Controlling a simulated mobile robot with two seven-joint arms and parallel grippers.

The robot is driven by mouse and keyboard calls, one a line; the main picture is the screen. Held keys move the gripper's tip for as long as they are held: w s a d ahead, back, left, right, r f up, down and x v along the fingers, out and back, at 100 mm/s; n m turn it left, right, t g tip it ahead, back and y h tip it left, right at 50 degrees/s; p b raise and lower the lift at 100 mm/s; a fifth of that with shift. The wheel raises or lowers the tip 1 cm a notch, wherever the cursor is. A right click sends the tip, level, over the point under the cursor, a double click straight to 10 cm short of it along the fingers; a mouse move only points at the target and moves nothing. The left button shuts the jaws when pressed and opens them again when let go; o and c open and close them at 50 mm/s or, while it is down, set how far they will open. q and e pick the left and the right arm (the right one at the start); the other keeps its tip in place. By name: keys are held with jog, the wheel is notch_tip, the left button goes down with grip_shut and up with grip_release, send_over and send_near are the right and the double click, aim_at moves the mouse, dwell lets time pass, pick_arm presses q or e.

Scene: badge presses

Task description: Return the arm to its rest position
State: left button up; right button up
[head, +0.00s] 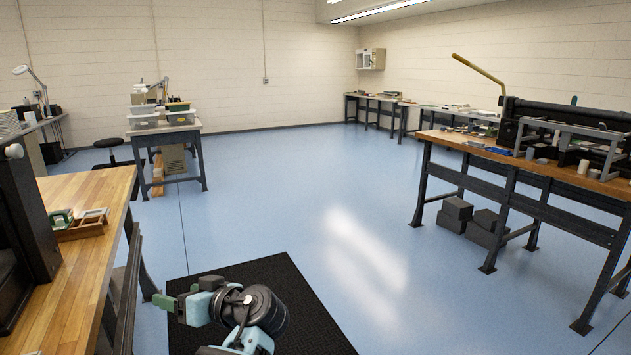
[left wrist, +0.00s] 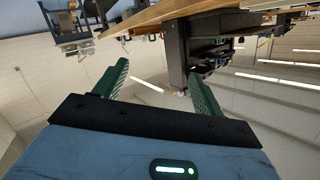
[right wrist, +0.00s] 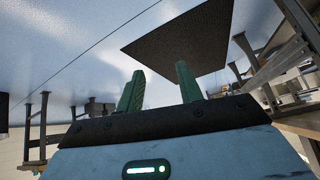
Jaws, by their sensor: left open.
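My left gripper (head: 176,299) shows low in the head view, over the black floor mat and beside the wooden bench on the left. Its green fingers are spread with nothing between them, as the left wrist view (left wrist: 158,88) also shows. My right gripper (right wrist: 160,88) shows only in the right wrist view. Its two green fingers stand apart and are empty. The right arm is not visible in the head view.
A wooden bench (head: 88,262) with a dark press (head: 30,225) and a small wooden tray (head: 84,229) stands at left. A black mat (head: 300,317) lies on the blue floor. Another bench (head: 557,172) with presses stands at right. The middle floor is clear.

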pick_arm(q)
jog(key=s+f+m+t+h+p, duration=0.1)
jog(key=s+f+m+h, duration=0.2)
jog(key=f, duration=0.6)
jog(key=s+f+m+h+p, duration=0.1)
jog(key=s+f+m+h, duration=0.15)
jog(key=f, duration=0.55)
jog(key=s+d+f+m+h+p, duration=0.1)
jog(key=s+f+m+h, duration=0.25)
jog(key=s+f, duration=0.85)
jog(key=s+d+h+p, duration=0.1)
jog(key=s+d+h, duration=0.1)
jog(key=s, duration=1.1)
jog(key=s+d+r+m+t+h+p, duration=0.1)
jog(key=s+h, duration=0.4)
jog(key=s, duration=0.9)
jog(key=shift+d+p, duration=0.5)
jog(key=shift+p, duration=0.05)
pick_arm(e)
jog(key=w+r+t, duration=0.1)
jog(key=w+r, duration=0.3)
jog(key=r, duration=0.4)
jog(key=shift+w+d+t, duration=0.3)
jog(key=shift+w+d, duration=0.05)
jog(key=shift+d, duration=0.1)
